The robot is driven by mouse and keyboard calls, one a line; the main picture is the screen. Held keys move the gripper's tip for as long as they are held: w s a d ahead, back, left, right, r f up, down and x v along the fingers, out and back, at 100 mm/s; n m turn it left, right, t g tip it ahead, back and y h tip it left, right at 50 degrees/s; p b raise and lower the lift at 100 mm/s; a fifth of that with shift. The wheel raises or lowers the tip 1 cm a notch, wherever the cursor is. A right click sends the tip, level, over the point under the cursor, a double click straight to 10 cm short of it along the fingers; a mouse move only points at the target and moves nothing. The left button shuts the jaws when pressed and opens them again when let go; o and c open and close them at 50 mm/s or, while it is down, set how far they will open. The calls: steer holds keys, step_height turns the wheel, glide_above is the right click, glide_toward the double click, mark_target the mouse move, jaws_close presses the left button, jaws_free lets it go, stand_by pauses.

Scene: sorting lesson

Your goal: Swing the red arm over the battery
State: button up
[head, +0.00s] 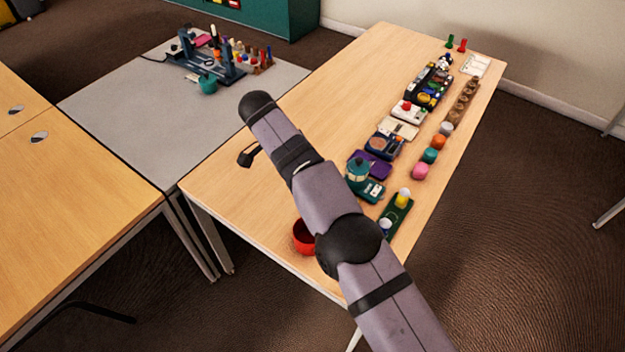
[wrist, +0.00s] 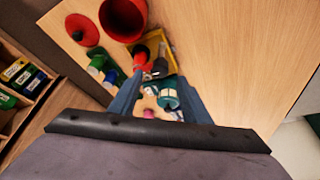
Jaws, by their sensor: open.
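In the wrist view, my gripper (wrist: 159,82) has its two blue fingers apart, pointing toward the table. Ahead of the fingertips is a small red part (wrist: 140,58) beside a yellow frame (wrist: 178,44); I cannot tell for sure that it is the red arm. A small dark and grey piece (wrist: 160,67) sits beside it, too small to name as the battery. A teal round-topped thing (wrist: 168,98) shows between the fingers. I see nothing gripped. In the head view, my arm crosses the table and hides part of it; the fingers do not show clearly there.
A red cup (head: 304,237) stands near the table's front edge; it also shows in the wrist view (wrist: 124,16), near a red disc (wrist: 83,30). Devices and colored pieces line the right of the wooden table (head: 335,95). A grey table (head: 120,105) adjoins at left.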

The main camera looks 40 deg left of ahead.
steer(key=shift+p+v, duration=0.6)
steer(key=shift+v, duration=0.75)
